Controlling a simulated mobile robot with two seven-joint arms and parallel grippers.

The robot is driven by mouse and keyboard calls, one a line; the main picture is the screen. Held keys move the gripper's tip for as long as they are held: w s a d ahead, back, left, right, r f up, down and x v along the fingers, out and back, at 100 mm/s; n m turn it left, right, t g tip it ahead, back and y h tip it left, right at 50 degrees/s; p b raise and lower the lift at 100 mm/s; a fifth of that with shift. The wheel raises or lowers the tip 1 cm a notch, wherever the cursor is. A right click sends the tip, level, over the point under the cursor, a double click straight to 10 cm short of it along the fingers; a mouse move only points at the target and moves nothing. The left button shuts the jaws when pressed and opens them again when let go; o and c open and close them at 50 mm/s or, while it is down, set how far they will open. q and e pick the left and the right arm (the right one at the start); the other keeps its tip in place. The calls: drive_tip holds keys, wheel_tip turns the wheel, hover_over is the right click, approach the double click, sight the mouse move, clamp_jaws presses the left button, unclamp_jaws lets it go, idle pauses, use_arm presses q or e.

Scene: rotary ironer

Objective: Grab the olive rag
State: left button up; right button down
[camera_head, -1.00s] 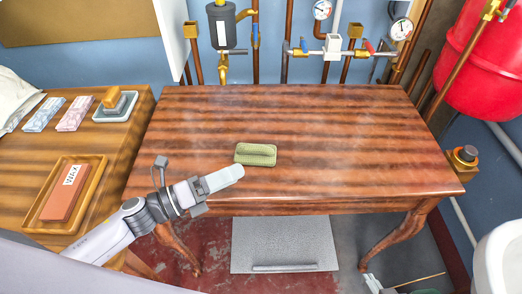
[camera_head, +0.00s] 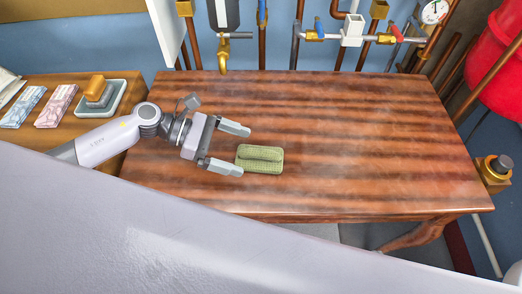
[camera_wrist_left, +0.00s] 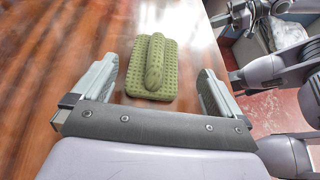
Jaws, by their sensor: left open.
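The olive rag (camera_head: 260,158) lies on the wooden table, a small green folded pad with a dotted texture and a raised roll along its middle. My left gripper (camera_head: 239,150) is open just left of the rag, with its fingers pointing toward it. In the left wrist view the rag (camera_wrist_left: 152,68) lies ahead of and between the open fingers (camera_wrist_left: 157,88), and nothing is held. My right gripper does not show clearly in the head view. In the wrist view, grey arm parts of mine show at the right.
The wooden table (camera_head: 350,130) is otherwise clear around the rag. A side table at the left holds a grey tray with a brush (camera_head: 101,97) and packets (camera_head: 57,105). Pipes and valves (camera_head: 355,35) line the back wall. A red tank (camera_head: 506,65) stands at the right.

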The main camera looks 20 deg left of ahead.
sight(250, 150)
use_arm(q)
drive_tip(key=x, duration=0.2)
drive_tip(key=p+x, duration=0.1)
drive_tip(key=x, duration=0.1)
drive_tip(key=shift+w+r, duration=0.15)
drive_tip(key=shift+w, duration=0.1)
drive_tip(key=shift+w+d+f, duration=0.1)
drive_tip(key=shift+d+f, duration=0.25)
drive_tip(key=shift+d, duration=0.3)
drive_tip(key=c, duration=1.1)
